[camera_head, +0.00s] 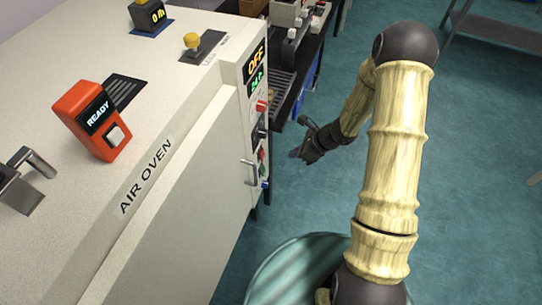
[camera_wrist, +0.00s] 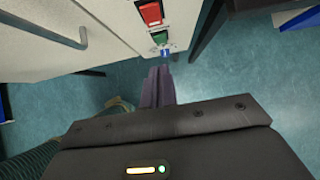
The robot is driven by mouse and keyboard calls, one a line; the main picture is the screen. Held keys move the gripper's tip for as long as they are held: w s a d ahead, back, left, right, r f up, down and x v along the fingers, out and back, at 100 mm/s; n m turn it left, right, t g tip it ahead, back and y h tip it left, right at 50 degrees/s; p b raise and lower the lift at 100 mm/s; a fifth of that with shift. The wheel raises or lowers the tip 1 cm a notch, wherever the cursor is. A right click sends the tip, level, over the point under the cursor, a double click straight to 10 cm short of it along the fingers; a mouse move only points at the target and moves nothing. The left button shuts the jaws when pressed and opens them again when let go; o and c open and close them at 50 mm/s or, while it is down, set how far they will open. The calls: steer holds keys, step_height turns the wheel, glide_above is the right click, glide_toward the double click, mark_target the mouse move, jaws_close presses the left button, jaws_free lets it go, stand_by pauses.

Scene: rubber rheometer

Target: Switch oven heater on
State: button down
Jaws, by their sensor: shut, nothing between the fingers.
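The air oven (camera_head: 190,140) is a large cream box at the left of the head view. Its narrow front panel carries a display reading OFF (camera_head: 256,60) in orange above a green readout. In the wrist view a red switch (camera_wrist: 150,13), a green switch (camera_wrist: 160,37) and a small blue part (camera_wrist: 165,52) show on the panel. My gripper (camera_head: 296,153) is shut and empty, a little right of the panel. In the wrist view its fingers (camera_wrist: 158,75) point toward the blue part; contact cannot be told.
An oven door handle (camera_head: 250,172) sticks out beside the panel; it also shows in the wrist view (camera_wrist: 75,40). An orange READY box (camera_head: 92,120) and a yellow knob (camera_head: 192,41) are on the oven top. Benches with equipment (camera_head: 290,45) stand behind.

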mark_target(262, 154)
steer(key=w+a+f+p, duration=0.2)
steer(key=a+f, duration=0.4)
steer(key=a, duration=0.2)
steer(key=shift+w+f, duration=0.3)
steer(key=shift+w, duration=0.1)
steer(key=shift+r, duration=0.8)
stand_by(0.3)
